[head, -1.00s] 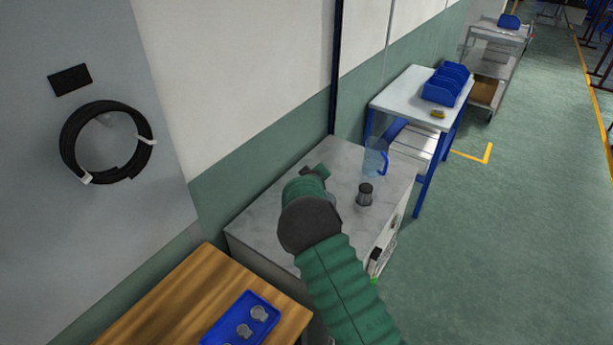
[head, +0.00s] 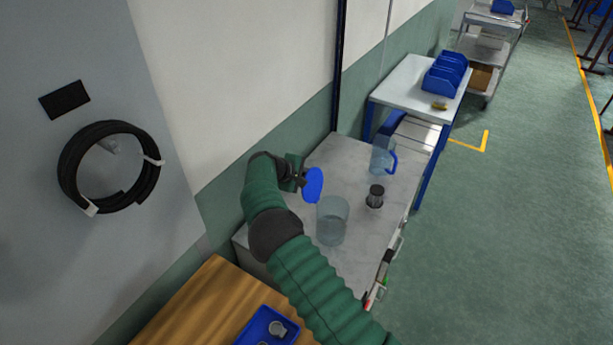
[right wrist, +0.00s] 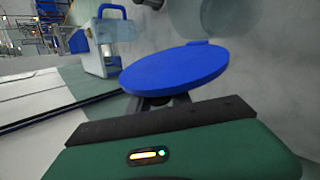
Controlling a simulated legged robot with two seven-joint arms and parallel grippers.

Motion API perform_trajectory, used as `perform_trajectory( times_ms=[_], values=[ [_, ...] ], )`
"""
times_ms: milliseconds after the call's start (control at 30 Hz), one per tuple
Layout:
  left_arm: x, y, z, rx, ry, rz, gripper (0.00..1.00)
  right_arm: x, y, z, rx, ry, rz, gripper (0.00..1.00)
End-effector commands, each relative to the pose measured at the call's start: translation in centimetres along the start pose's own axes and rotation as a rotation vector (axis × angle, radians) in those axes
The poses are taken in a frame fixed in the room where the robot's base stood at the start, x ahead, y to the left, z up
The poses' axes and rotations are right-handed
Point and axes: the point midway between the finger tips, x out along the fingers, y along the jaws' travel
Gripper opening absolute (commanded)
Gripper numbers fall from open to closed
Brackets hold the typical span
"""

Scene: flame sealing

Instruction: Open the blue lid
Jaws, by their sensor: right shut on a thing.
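The round blue lid (head: 313,185) is in the jaws of my right gripper (head: 301,180). It is off the clear cylindrical container (head: 332,222) and held to its upper left, over the marble-topped counter (head: 345,262). In the head view the lid's face is tilted toward the right. In the right wrist view the lid (right wrist: 175,70) lies in front of the gripper (right wrist: 160,102) and hides most of the fingertips. The container stands upright with its top uncovered. My left gripper is not in view.
A clear jug with a blue handle (head: 383,156) and a small dark-topped jar (head: 375,195) stand to the container's right. A wooden table (head: 200,310) with a blue tray (head: 250,325) is in front. A wall (head: 240,80) is close on the left.

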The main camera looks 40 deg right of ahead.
Motion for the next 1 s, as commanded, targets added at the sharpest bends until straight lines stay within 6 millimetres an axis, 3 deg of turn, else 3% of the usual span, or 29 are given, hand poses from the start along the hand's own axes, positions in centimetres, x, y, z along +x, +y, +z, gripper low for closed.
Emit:
perform_trajectory(
  times_ms=[767, 800, 933, 1000],
  values=[
    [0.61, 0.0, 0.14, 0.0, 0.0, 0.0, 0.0, 0.44, -0.03, -0.13, -0.085, -0.089, 0.004, 0.0],
    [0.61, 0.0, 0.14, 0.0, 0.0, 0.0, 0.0, 0.44, -0.02, -0.13, -0.085, -0.089, 0.004, 0.26],
    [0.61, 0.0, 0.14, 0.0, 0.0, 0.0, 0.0, 0.45, -0.07, -0.15, -0.085, -0.089, 0.003, 0.43],
    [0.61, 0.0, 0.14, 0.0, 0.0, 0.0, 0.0, 0.46, -0.12, -0.17, -0.085, -0.089, 0.002, 0.44]
  ],
)
